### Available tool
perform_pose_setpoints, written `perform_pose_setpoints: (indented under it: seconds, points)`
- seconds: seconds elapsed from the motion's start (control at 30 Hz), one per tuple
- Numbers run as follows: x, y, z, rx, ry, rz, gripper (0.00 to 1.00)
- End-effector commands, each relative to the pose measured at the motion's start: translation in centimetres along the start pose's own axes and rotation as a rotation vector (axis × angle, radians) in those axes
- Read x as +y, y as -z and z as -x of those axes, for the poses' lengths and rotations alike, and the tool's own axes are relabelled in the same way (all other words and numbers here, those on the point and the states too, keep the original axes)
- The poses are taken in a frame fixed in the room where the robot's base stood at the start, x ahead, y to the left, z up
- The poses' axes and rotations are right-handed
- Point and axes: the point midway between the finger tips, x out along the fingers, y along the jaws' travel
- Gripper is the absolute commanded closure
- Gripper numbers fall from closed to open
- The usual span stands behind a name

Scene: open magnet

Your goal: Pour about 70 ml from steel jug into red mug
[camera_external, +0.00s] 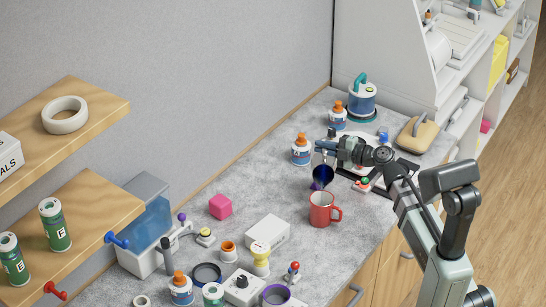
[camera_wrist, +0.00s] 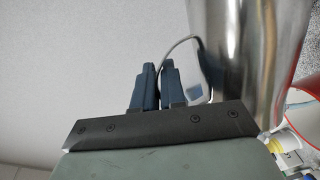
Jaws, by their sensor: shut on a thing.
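The steel jug (camera_wrist: 238,50) fills the upper right of the wrist view, shiny and silver, with a thin curved handle (camera_wrist: 178,42). My gripper (camera_wrist: 161,72) is shut on this handle. In the external view my gripper (camera_external: 328,146) is above the counter. The jug (camera_external: 322,176) hangs just below it and looks dark blue there; I cannot tell liquid from reflection. The red mug (camera_external: 322,210) stands upright, just nearer the camera than the jug, its handle to the right. Part of its rim (camera_wrist: 302,97) shows at the wrist view's right edge. No stream is visible.
Orange-capped bottles (camera_external: 301,151) stand left of my gripper and behind it. A white box (camera_external: 267,232), a pink cube (camera_external: 220,206) and several small items crowd the counter to the left. Some counter (camera_external: 285,195) left of the jug is bare.

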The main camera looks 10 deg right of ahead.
Motion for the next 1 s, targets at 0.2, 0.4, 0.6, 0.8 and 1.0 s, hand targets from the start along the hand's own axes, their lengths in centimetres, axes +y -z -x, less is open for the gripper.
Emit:
perform_pose_setpoints:
  seconds: [0.2, 0.4, 0.6, 0.8, 1.0]
  points:
    - [0.01, 0.10, 0.03, 0.001, -0.004, 0.008, 1.00]
    - [0.01, 0.17, 0.06, 0.001, -0.005, 0.010, 1.00]
    - [-0.03, 0.46, 0.17, 0.001, -0.008, 0.019, 1.00]
    - [-0.05, 0.64, 0.23, 0.001, -0.011, 0.025, 1.00]
    - [-0.06, 0.89, 0.32, 0.002, -0.014, 0.035, 1.00]
